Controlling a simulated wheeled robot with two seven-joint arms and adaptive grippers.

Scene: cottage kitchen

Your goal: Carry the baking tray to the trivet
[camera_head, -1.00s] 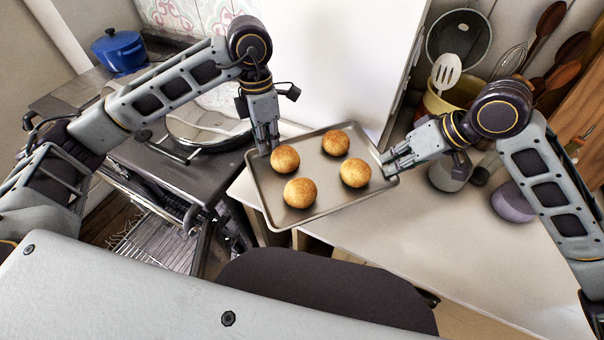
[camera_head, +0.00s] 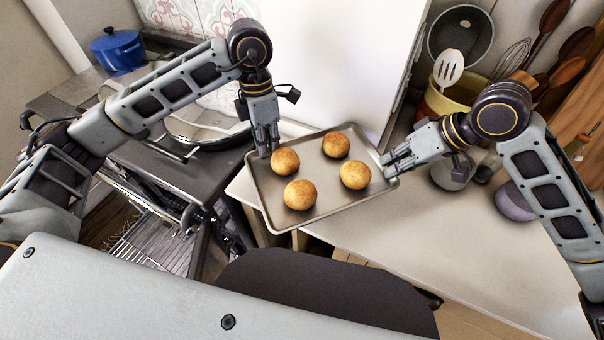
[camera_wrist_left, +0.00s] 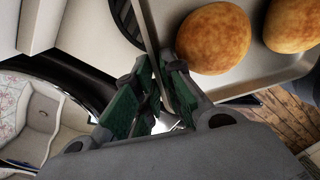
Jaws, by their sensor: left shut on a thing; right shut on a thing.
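The baking tray (camera_head: 328,199) is a grey metal sheet with several round golden buns on it, including a front bun (camera_head: 300,195). It is held roughly level between my two grippers, over the left part of the pale counter. My left gripper (camera_head: 265,152) is shut on the tray's left rim; in the left wrist view its fingers (camera_wrist_left: 150,90) are at the tray edge (camera_wrist_left: 160,40). My right gripper (camera_head: 385,163) is shut on the tray's right rim. I cannot make out the trivet in these views.
The counter (camera_head: 420,225) is clear in front; a yellow utensil pot (camera_head: 450,98) and a purple-grey jar (camera_head: 513,202) stand right.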

